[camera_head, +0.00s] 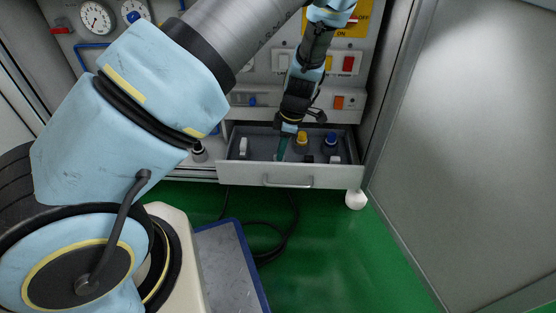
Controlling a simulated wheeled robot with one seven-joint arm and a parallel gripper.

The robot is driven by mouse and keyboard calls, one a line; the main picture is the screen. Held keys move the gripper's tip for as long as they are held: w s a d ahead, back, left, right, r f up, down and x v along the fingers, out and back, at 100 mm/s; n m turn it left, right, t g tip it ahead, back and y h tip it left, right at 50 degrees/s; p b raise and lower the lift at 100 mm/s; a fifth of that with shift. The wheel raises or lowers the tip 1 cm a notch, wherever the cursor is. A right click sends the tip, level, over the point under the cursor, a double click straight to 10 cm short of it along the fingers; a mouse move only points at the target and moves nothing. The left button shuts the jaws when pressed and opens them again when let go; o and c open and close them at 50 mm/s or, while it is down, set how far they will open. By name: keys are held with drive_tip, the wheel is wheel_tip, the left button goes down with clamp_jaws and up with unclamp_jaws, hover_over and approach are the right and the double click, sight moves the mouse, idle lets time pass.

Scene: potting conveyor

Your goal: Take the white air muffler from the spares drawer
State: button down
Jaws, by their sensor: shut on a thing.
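The spares drawer (265,180) is pulled out below the panel, with small parts standing in it. A small white upright part (243,147), which looks like an air muffler, stands near its left end. Another small white part (335,160) is at the front right. My gripper (287,133) points down over the middle of the drawer, right of the first white part and apart from it. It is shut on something. A slim teal-green piece (283,149) shows directly below the fingers; the grip itself is too small to make out.
A yellow-topped part (302,139) and a blue-topped part (330,140) stand in the drawer right of my gripper. A black-and-white knob-like part (198,151) is left of the drawer. A grey cabinet door (470,150) stands at the right. The green floor in front is mostly clear.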

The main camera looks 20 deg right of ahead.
drive_tip(key=shift+r+p, duration=1.7)
drive_tip(key=shift+p, duration=0.25)
drive_tip(key=shift+r+p, duration=1.4)
drive_tip(key=shift+w, duration=0.1)
